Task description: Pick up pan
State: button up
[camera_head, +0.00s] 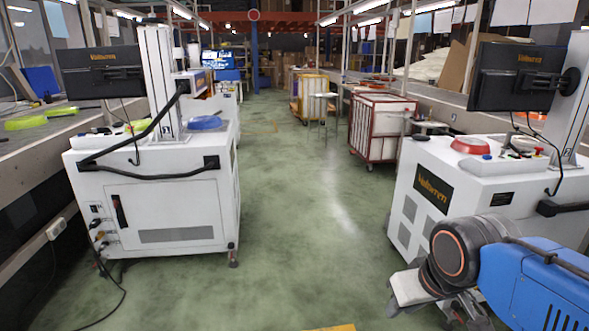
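I cannot clearly make out a pan in the head camera view. A small dark flat object (430,126) lies behind the right white machine, but it is too small to tell what it is. A red round dish-like object (470,146) sits on top of that machine. A blue round object (204,123) lies on the left white machine. My blue arm enters at the lower right. My gripper (410,289) seems to show partly at the bottom, below the dark joint, in front of the right machine. Its fingers are not clear.
The left white machine (150,205) and right white machine (480,190), both with monitors, flank an open green floor aisle (300,230). A red-framed cart (380,128) and yellow cart (312,97) stand farther back. A cable (122,290) lies on the floor at left.

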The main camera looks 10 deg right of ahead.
aim_at(471, 146)
jog(key=i+z, duration=0.1)
jog(key=i, duration=0.45)
jog(key=i+j+z, duration=0.15)
jog(key=i, duration=0.4)
jog(key=i+j+z, duration=0.1)
jog(key=i, duration=0.45)
